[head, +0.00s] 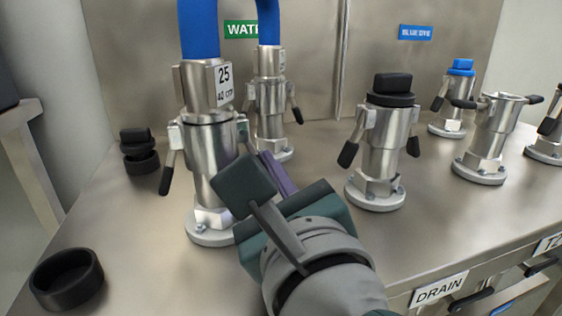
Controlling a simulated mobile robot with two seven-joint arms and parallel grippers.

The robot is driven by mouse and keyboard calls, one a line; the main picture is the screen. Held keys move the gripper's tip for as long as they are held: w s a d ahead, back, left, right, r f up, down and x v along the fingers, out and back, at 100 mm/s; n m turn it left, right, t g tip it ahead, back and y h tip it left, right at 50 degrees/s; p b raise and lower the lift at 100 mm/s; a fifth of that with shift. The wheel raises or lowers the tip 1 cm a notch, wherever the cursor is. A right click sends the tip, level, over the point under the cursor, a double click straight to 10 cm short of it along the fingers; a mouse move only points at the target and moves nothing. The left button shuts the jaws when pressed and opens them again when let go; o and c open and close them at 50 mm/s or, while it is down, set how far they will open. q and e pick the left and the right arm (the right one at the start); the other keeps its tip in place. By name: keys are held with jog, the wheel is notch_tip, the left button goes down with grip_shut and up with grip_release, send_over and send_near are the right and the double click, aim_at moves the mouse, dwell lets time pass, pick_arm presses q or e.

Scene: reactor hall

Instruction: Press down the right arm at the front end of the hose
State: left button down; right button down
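The blue hose (200,28) loops out of the top of the picture. Its front end (202,88), tagged 25, sits upright in a steel coupling (208,150). The coupling's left arm (168,170) hangs down with a black grip. On the right side a metal lug (243,130) shows; the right arm's grip is hidden behind my gripper. My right gripper (262,182), reaching up from the bottom, is close in front of the coupling's right side. I cannot tell whether it touches or how its fingers stand. My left gripper is not in view.
The hose's back end is in a coupling (270,105) behind, under the green WATER sign (242,29). A black-capped coupling (382,140) and others stand to the right.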

jog(key=shift+f, duration=0.15)
dwell(0.3)
jog(key=c, duration=1)
grip_release()
jog(key=shift+o, duration=0.3)
jog(key=shift+a, duration=0.1)
